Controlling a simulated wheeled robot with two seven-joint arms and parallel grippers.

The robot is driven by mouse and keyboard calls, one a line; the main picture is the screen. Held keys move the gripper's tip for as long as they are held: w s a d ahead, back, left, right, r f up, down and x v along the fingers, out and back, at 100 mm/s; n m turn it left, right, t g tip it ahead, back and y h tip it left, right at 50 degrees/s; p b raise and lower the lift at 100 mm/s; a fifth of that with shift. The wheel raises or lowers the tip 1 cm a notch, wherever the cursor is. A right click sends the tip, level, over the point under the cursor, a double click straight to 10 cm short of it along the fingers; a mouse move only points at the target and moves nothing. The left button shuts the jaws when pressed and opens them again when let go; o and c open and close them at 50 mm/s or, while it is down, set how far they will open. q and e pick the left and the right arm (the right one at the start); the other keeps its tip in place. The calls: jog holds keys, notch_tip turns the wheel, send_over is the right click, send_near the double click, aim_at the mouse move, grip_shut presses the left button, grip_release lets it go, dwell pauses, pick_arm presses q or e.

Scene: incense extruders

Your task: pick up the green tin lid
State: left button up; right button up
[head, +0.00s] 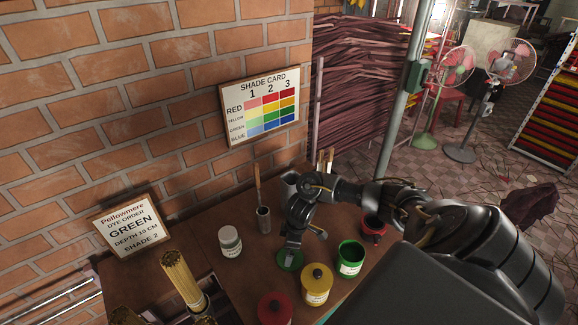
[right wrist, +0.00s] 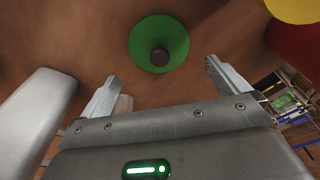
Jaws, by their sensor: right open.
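The green tin lid (head: 290,263) lies on the brown table, left of the open green tin (head: 350,259). In the right wrist view the lid (right wrist: 145,40) is a round green disc with a dark knob in its middle. My right gripper (head: 291,248) is just above the lid in the head view and hides part of it. In the right wrist view my right gripper (right wrist: 163,70) is open and empty. Its fingertips stand apart to either side, with the lid ahead of and between them. My left gripper is not in view.
A lidded yellow tin (head: 317,288) and a lidded red tin (head: 275,308) stand close to the lid. A white jar (head: 230,243) and a dark holder (head: 264,222) with a stick stand behind. Another red vessel (head: 373,229) is at right. Incense bundles (head: 182,280) stand front left.

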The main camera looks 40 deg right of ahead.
jog(key=shift+w+a+f, duration=0.1)
jog(key=shift+f, duration=2.55)
jog(key=shift+c, duration=0.4)
jog(key=c, duration=0.8)
jog(key=shift+r, duration=0.1)
